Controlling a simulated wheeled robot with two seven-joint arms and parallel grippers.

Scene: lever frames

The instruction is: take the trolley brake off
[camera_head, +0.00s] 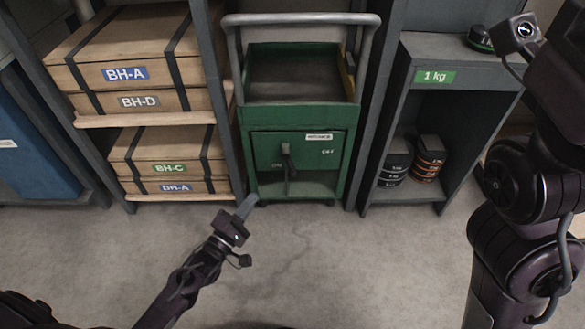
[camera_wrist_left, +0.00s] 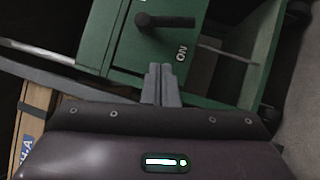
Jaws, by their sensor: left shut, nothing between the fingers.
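The green trolley (camera_head: 246,120) stands between the shelf units, with a grey push rail on top. Its front panel has a dark lever (camera_head: 288,160) with ON at its lower left and OFF to its right. The lever hangs down from its pivot, nearer the ON mark. In the left wrist view the lever (camera_wrist_left: 165,21) lies just beyond my fingertips, apart from them, beside the ON mark. My left gripper (camera_head: 245,207) is shut and empty, low in front of the trolley's lower left corner; it also shows in the left wrist view (camera_wrist_left: 160,72). My right gripper is not in view.
Wooden boxes (camera_head: 130,74) with straps fill the left shelf, close to the trolley. A grey cabinet (camera_head: 440,100) with stacked dark weights (camera_head: 395,162) stands to the right. My right arm is at the right edge. The floor (camera_head: 330,255) in front is clear.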

